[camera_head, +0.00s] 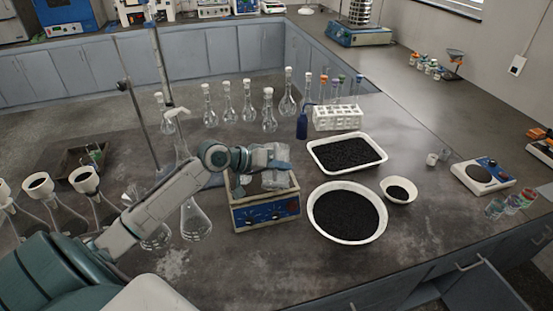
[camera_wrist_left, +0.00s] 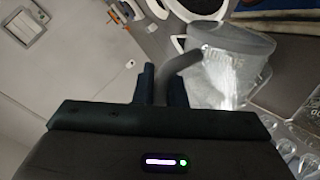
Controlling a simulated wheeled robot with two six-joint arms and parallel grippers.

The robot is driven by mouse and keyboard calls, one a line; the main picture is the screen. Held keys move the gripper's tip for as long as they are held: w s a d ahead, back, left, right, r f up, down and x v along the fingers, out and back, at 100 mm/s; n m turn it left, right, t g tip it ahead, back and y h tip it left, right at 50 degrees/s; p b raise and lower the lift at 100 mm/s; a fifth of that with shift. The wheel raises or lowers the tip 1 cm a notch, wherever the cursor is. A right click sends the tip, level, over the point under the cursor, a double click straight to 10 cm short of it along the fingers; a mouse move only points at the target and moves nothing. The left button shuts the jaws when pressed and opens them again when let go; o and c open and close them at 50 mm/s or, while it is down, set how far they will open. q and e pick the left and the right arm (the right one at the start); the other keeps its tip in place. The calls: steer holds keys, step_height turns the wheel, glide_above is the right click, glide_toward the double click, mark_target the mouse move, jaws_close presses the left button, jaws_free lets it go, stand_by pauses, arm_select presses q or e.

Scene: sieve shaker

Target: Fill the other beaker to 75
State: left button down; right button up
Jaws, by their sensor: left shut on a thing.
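My left gripper (camera_head: 277,163) is shut on the handle of a clear beaker (camera_head: 274,180). In the left wrist view the two dark fingers (camera_wrist_left: 162,88) close around the curved grey handle, and the clear beaker (camera_wrist_left: 228,68) is just to their right. The beaker is at the top of an open box with a blue front panel (camera_head: 267,214); I cannot tell whether it rests in it or hangs above. I see no clear liquid level or scale marks in it. I cannot clearly pick out the other beaker. My right gripper is not in view.
A white tray (camera_head: 316,149), a round bowl (camera_head: 313,220) and a small bowl (camera_head: 409,199) hold black grains to the right. Several stoppered flasks (camera_head: 248,105) and a white tube rack (camera_head: 337,124) stand behind. A metal stand (camera_head: 141,120) and flasks (camera_head: 195,222) crowd the left.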

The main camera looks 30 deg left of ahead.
mark_target(279, 185)
arm_select(q)
steer(key=shift+w+r+p, duration=0.2)
steer(key=shift+r+p, duration=0.15)
stand_by(0.7)
steer(key=shift+w+a+r, duration=0.1)
steer(key=shift+r, duration=0.05)
stand_by(0.3)
steer(key=shift+n+g, duration=0.3)
steer(key=shift+r, duration=0.1)
stand_by(1.2)
steer(key=shift+r+p, duration=0.1)
steer(key=shift+p, duration=0.3)
stand_by(1.0)
